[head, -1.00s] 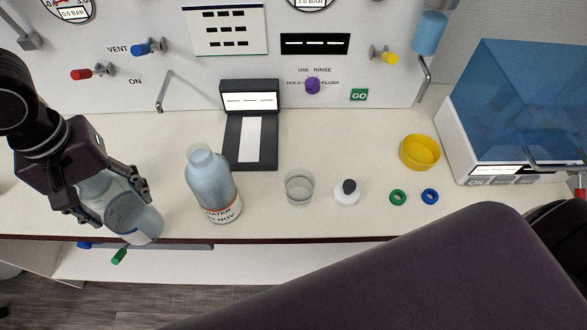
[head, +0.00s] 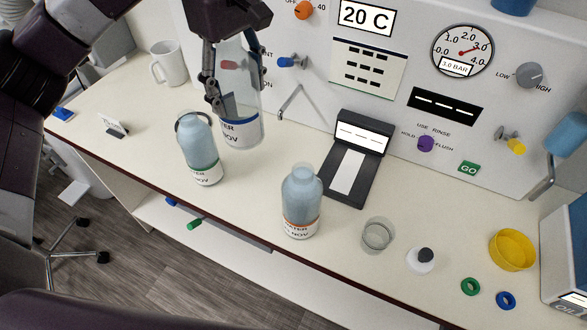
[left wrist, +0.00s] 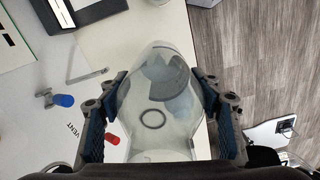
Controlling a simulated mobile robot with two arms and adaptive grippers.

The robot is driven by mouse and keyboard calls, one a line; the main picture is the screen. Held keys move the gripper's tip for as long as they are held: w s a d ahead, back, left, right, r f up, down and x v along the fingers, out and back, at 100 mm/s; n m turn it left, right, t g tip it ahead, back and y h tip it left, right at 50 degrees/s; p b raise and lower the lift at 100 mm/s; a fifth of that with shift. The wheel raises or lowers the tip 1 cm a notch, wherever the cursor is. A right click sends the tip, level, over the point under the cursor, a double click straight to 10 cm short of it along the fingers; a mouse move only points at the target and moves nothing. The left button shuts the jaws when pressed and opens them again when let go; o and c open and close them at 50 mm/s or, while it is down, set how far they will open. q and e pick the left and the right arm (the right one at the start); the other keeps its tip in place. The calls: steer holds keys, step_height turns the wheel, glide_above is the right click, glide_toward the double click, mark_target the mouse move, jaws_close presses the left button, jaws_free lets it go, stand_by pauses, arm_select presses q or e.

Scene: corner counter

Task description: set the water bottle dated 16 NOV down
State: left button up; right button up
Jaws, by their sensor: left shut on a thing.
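My left gripper (head: 236,92) is shut on a clear water bottle (head: 240,128) with a blue band, held upright at the back left of the counter. Its label is partly cut off, with "NOV" readable but no day number. I cannot tell whether its base touches the counter. In the left wrist view the bottle (left wrist: 155,115) sits between the fingers (left wrist: 160,92). A bluish bottle with a green band (head: 198,150) stands just left and in front of it. Another with an orange band (head: 302,205) stands to the right. Their day numbers are unclear. My right gripper is out of view.
A black scale-like device (head: 358,160) lies behind the orange-banded bottle. A glass beaker (head: 377,236), a small white bottle (head: 421,260), a yellow bowl (head: 512,250) and two rings are at right. A white mug (head: 168,64) stands back left. The panel's blue valve (head: 290,62) is close behind the gripper.

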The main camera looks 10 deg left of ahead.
arm_select(q)
step_height(320, 180, down, 20)
steer(key=p, duration=0.5)
steer(key=shift+f, duration=0.2)
steer(key=o, duration=1.2)
steer(key=shift+o, duration=0.2)
steer(key=shift+r, duration=0.1)
